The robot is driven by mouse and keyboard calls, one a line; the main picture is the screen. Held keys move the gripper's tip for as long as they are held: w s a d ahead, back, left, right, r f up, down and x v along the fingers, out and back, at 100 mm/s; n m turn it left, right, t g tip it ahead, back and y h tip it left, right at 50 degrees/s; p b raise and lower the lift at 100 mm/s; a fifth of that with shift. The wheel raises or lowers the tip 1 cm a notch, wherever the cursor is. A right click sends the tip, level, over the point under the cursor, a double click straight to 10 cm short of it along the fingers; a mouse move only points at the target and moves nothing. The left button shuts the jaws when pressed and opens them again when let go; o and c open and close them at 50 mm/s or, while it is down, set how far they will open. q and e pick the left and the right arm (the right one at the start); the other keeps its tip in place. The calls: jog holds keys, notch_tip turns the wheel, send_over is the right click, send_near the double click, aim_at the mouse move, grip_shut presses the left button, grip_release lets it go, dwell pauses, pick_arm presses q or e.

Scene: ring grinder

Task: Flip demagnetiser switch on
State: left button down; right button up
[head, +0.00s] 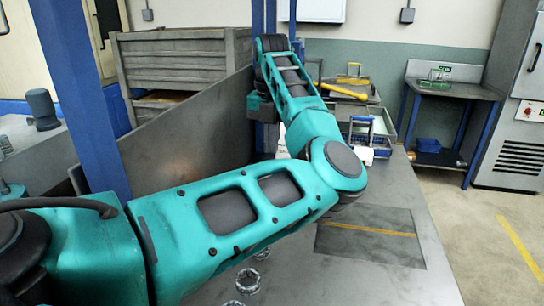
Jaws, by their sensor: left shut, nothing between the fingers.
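My left arm reaches in from the left and bends back at mid-picture. My left gripper (263,110) is a small dark shape at the far end of this arm, beside the grey panel. It is shut with nothing in it, and its fingertips are mostly hidden by my own arm. I cannot make out the demagnetiser or its switch for certain; my arm covers much of the bench behind it. My right gripper is out of view.
The grey bench (405,280) carries a dark mat (370,240) with a yellow line and metal rings (248,281) at the front. A grey panel (180,130) stands left. A side table (450,90) is at right.

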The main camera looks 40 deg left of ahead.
pick_arm(q)
notch_tip(320, 180, down, 12)
jog(key=shift+f, duration=0.25)
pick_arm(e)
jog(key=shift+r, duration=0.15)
pick_arm(q)
jog(key=shift+a+f, duration=0.15)
jog(key=shift+a, duration=0.05)
jog(key=shift+d+y, duration=0.15)
jog(key=shift+y, duration=0.15)
jog(key=shift+d, duration=0.3)
jog(key=shift+a, duration=0.3)
jog(key=shift+s+a+r, duration=0.3)
jog(key=shift+s+a, duration=0.05)
jog(key=shift+a, duration=0.25)
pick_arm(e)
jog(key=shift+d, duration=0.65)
pick_arm(q)
jog(key=shift+r, duration=0.1)
